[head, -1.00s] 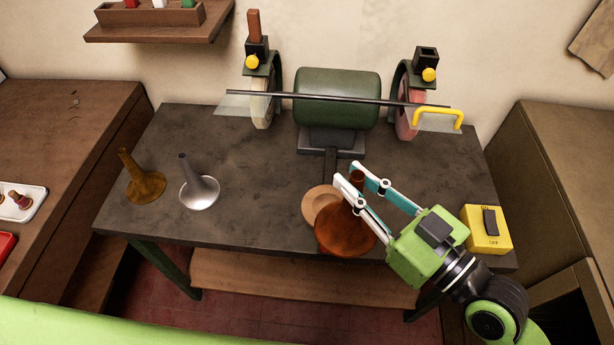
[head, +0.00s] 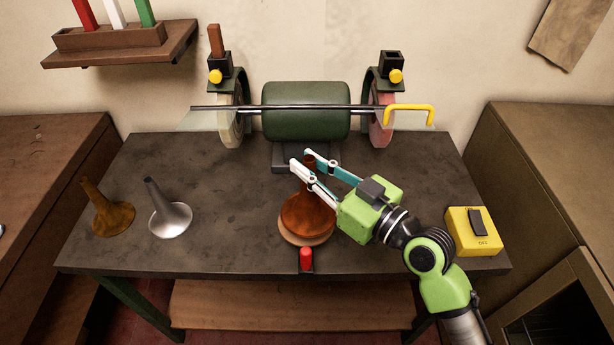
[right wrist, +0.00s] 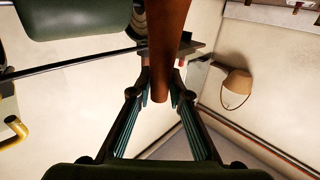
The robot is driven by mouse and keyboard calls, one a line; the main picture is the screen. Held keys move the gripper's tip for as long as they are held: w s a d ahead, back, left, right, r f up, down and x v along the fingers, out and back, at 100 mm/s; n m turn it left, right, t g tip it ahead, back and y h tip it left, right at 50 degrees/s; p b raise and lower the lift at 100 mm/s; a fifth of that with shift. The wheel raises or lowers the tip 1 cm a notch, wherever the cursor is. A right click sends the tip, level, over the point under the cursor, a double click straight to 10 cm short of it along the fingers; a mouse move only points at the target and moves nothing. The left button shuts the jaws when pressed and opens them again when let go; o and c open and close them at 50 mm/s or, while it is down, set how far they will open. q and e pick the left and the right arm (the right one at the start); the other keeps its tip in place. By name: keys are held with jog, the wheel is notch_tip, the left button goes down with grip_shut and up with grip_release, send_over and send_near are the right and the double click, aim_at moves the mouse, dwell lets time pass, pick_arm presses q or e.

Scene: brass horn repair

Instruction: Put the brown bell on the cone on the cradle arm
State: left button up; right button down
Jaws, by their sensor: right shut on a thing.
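The reddish-brown bell (head: 308,218) is held wide end down, with its narrow neck up, over the front middle of the bench. My right gripper (head: 308,166) is shut on its neck. In the right wrist view the brown neck (right wrist: 165,60) runs between the two fingers (right wrist: 160,95). A pale wooden disc (head: 303,241) shows under the bell's rim, where the cradle arm ends. The cone is hidden by the bell, and I cannot tell whether the bell touches the disc. My left gripper is not in view.
A brass-coloured bell (head: 108,215) and a silver bell (head: 170,215) stand at the left of the bench (head: 235,235). A green grinder (head: 305,111) is behind. A red knob (head: 306,258) is at the front edge, a yellow switch box (head: 471,232) at the right.

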aim_at(305, 214)
jog(key=shift+w+a+f, duration=0.3)
jog(key=shift+w+f, duration=0.4)
jog(key=f, duration=0.2)
jog(key=shift+w+a+f, duration=0.1)
jog(key=shift+w+f, duration=0.15)
jog(key=shift+f, duration=0.6)
jog(key=shift+f, duration=0.2)
jog(key=c, duration=1.9)
grip_release()
jog(key=shift+r, duration=0.1)
